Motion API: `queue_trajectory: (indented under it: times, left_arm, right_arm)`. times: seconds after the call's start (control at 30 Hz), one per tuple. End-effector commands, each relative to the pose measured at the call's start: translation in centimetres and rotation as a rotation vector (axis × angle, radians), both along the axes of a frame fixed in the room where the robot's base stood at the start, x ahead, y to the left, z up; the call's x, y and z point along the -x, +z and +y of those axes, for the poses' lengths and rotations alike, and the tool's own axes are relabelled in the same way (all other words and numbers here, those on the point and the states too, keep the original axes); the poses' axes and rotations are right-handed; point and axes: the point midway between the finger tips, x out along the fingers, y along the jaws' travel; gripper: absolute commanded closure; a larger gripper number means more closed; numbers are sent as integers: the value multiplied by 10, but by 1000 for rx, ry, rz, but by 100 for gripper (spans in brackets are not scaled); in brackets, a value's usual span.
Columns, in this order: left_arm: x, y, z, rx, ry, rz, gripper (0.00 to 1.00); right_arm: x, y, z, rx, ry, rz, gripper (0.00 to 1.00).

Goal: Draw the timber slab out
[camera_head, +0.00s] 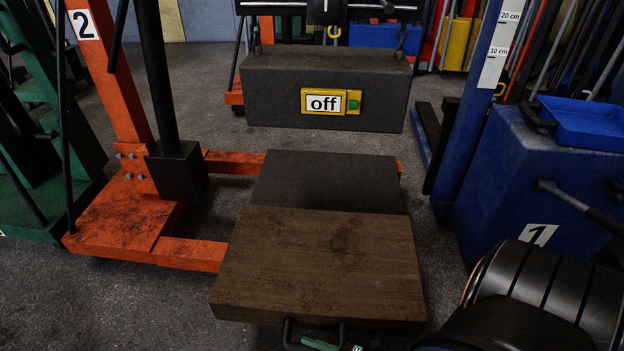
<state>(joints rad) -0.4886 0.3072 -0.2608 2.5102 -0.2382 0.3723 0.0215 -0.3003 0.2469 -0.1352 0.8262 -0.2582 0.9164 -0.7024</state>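The timber slab (318,262) is a thick brown wooden block lying flat in the lower middle of the head view. Its far edge meets a dark grey slab (328,180), and its near end reaches toward me. A black handle (289,332) sticks out from its near face, partly cut off by the bottom edge. A small green and black piece (322,344) shows at the handle; it may be the tip of my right gripper, but I cannot tell whether it grips. My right arm comes in at the lower right. My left gripper is not in view.
A grey block (330,88) labelled "off" hangs from chains above and beyond the slabs. An orange frame (125,215) marked 2 stands on the left. A blue unit (530,185) marked 1 with a blue tray (585,125) stands on the right. Floor at lower left is clear.

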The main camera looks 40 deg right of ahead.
Motion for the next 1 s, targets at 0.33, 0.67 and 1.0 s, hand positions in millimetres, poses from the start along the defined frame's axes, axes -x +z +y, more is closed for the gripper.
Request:
queue_trajectory:
  times: [0.33, 0.67, 1.0]
  left_arm:
    - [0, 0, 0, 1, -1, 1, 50]
    - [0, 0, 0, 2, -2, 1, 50]
    - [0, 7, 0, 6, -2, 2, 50]
  right_arm:
    - [2, -1, -1, 1, 1, 3, 64]
    - [1, 0, 0, 0, 1, 1, 38]
    - [17, 4, -7, 2, 0, 5, 38]
